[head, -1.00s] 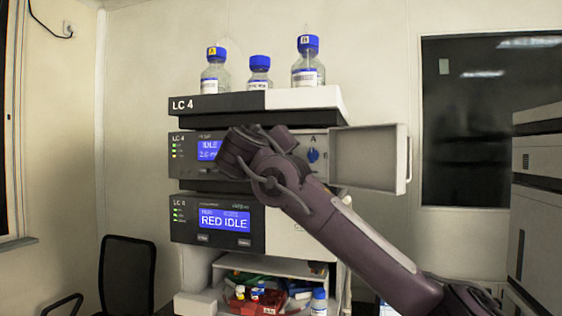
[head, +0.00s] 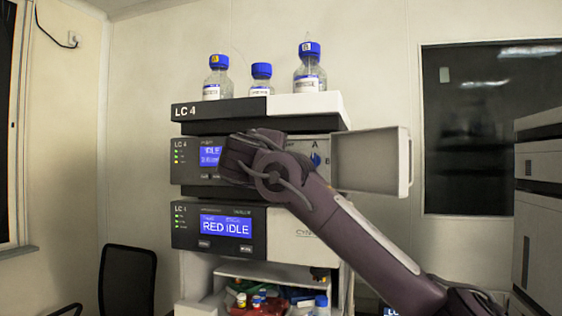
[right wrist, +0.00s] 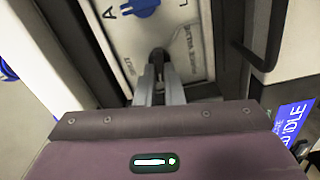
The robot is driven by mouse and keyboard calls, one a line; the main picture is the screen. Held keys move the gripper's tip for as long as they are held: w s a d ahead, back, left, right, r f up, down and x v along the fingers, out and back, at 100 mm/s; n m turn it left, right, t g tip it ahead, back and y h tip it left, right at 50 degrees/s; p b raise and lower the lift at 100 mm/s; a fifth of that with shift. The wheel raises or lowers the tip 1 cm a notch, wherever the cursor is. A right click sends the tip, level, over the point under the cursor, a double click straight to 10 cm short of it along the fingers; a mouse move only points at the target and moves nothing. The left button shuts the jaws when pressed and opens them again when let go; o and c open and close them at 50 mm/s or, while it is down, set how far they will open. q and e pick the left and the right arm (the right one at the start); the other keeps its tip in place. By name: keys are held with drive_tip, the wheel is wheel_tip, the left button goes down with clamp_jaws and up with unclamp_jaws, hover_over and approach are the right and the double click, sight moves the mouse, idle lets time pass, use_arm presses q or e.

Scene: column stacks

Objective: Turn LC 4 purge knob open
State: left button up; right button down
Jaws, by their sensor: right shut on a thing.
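The LC 4 stack (head: 222,112) stands in front of me in the head view. Its pump module (head: 184,158) shows an IDLE screen and has its front door open. My right gripper is in front of this module, its fingers hidden behind my wrist in the head view. In the right wrist view my right gripper (right wrist: 158,72) is shut on a small dark knob (right wrist: 157,56) on the light panel, apparently the purge knob. Printed text lies beside the knob, too blurred to read surely. My left gripper is not in view.
A blue knob (head: 316,159) marked A and B sits close by; it also shows in the right wrist view (right wrist: 140,8). The open door (head: 372,162) sticks out to the right. Blue-capped bottles (head: 310,72) stand on top. A lower module (head: 222,228) is below.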

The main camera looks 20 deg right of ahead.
idle(0.3)
drive_tip(key=c, duration=1.5)
unclamp_jaws()
drive_tip(key=shift+a, duration=0.1)
drive_tip(key=shift+c, duration=0.2)
drive_tip(key=b+v, duration=0.3)
drive_tip(key=v, duration=0.4)
drive_tip(key=shift+s+a+b, duration=0.2)
drive_tip(key=shift+s+b, duration=0.15)
drive_tip(key=shift+b, duration=0.05)
